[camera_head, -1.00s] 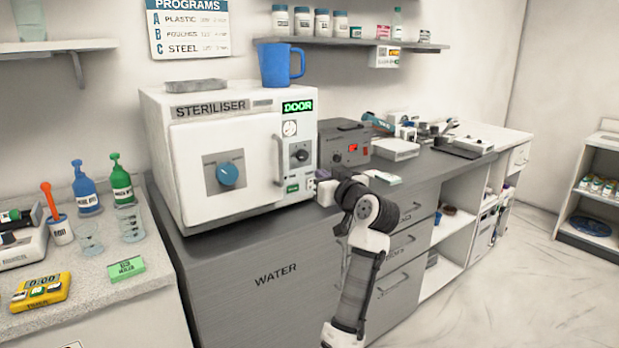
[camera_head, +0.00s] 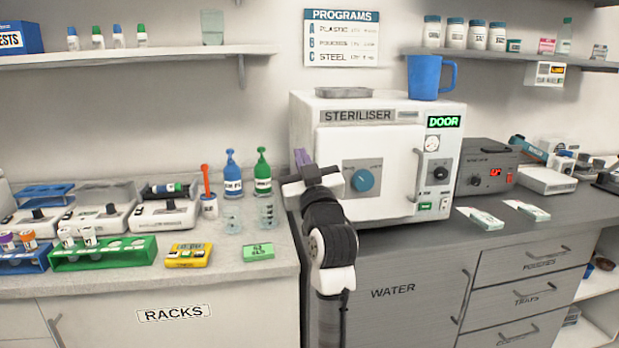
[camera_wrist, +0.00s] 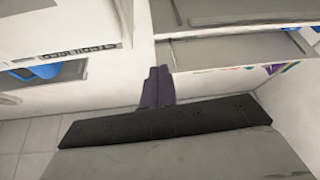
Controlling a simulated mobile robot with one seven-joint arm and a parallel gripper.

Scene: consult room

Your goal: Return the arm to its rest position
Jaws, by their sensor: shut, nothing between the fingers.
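My gripper (camera_head: 301,158) is in front of the left edge of the steriliser (camera_head: 303,110) in the head view, with its purple fingers pointing up and away. In the wrist view the purple fingers (camera_wrist: 157,88) are together, with nothing between them. The steriliser is a white box with a blue dial and a green DOOR display; its door is shut. My arm rises from the bottom of the head view and hides part of the cabinet front and the counter edge.
Left of my arm, the counter (camera_head: 225,283) holds a blue bottle (camera_head: 232,176), a green bottle (camera_head: 262,178), a yellow timer (camera_head: 188,255) and test-tube racks (camera_head: 103,254). A blue mug (camera_head: 424,77) stands on the steriliser. Two pouches (camera_head: 480,218) lie right of it. Shelves overhang the back wall.

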